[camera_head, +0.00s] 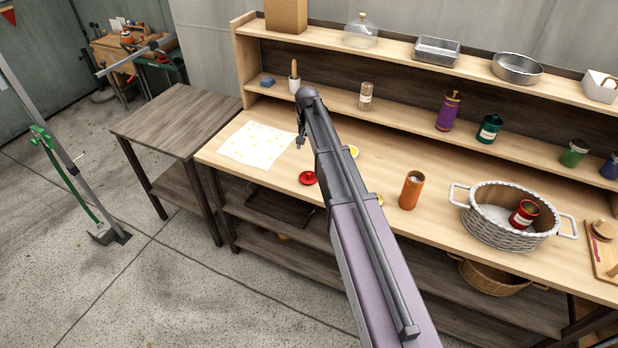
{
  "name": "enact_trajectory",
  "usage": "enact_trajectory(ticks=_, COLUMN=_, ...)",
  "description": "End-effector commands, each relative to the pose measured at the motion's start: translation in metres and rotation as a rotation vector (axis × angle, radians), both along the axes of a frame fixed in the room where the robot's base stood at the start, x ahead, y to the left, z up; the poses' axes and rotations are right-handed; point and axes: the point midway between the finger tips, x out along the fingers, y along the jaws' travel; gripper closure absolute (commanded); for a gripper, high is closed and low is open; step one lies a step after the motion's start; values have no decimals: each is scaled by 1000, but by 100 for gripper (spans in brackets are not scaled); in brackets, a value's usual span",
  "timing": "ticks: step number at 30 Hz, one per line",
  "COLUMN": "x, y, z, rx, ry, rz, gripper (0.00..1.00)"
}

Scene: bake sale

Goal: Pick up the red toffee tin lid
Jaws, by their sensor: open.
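A small round red lid (307,178) with a knob lies on the light wooden table, near its front edge and left of my arm. A red tin (524,214) lies tilted inside the white wicker basket (487,240) at the right. My arm reaches from the bottom of the view up across the table. My gripper (300,142) is at its far end, beyond the lid and above the table near the patterned sheet. It looks small here, and nothing shows between its fingers. The arm hides part of the table behind it.
An orange canister (411,190) stands between my arm and the basket. A white patterned sheet (258,145) lies at the table's left end. Shelves behind hold a purple bottle (448,111), a glass jar (365,95) and metal pans. A dark side table (178,118) stands at left.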

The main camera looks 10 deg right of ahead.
Motion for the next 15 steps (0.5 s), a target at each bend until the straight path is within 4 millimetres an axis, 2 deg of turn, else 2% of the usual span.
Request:
enact_trajectory(ticks=8, x=0, y=0, z=-8, rx=0, ry=0, rz=1, gripper=30)
enact_trajectory(ticks=15, x=0, y=1, z=-27, rx=0, ry=0, rz=2, gripper=30)
